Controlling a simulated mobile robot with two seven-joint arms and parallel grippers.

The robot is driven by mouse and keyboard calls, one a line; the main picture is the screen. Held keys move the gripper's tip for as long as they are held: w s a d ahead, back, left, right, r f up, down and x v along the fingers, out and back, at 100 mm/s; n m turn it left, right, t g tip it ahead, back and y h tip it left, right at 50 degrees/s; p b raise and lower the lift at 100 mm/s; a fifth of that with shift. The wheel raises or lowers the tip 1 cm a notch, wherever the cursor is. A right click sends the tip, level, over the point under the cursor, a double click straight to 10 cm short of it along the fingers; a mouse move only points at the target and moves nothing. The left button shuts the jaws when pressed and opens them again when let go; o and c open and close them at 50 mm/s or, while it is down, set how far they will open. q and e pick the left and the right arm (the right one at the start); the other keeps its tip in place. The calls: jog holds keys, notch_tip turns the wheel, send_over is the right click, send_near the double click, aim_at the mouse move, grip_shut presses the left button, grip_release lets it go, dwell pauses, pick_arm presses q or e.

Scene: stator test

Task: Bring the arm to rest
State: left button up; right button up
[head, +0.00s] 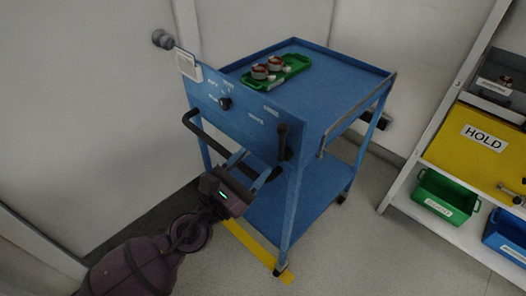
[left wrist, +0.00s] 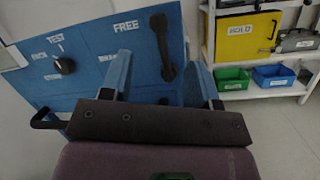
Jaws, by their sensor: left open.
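My left gripper (head: 259,163) comes in from the lower left and is in front of the blue trolley's panel (head: 243,112), below its face. In the left wrist view the two fingers of the left gripper (left wrist: 161,72) are spread apart with nothing between them. The panel there carries a black knob (left wrist: 64,65) with a TEST label above it, and a black lever (left wrist: 162,45) hanging down beside the word FREE. The lever is beyond the fingers; I see no contact. My right gripper is in neither view.
On the trolley top (head: 345,80) a green tray (head: 262,84) holds red-and-metal parts (head: 275,63). A black push handle (head: 215,145) sticks out near my gripper. Shelves with a yellow HOLD bin (head: 475,150) and a green bin (head: 440,195) stand right. Floor between is clear.

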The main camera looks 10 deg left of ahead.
pick_arm(q)
jog(key=shift+s+a+f, duration=0.1)
jog(key=shift+s+a, duration=0.2)
jog(key=shift+s, duration=0.1)
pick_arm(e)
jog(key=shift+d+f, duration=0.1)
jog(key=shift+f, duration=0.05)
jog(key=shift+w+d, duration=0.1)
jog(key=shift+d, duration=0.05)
pick_arm(q)
jog(key=s+a+f+n+g+y+p, duration=0.15)
jog(key=a+f+n+y, duration=0.4)
jog(key=n, duration=0.75)
jog(key=s+a+f+n+t+y+p, duration=0.1)
jog(key=s+a+f+n+y, duration=0.35)
jog(key=n, duration=0.85)
jog(key=s+a+f+n+g+y, duration=0.1)
jog(key=s+a+f+n+g, duration=0.2)
jog(key=n, duration=0.7)
jog(key=s+a+f+n+g+y+p, duration=0.1)
jog(key=s+a+f+n+g, duration=0.2)
jog(key=s+a+f+n, duration=0.4)
jog(key=s+f+n, duration=0.1)
jog(key=s+n, duration=0.2)
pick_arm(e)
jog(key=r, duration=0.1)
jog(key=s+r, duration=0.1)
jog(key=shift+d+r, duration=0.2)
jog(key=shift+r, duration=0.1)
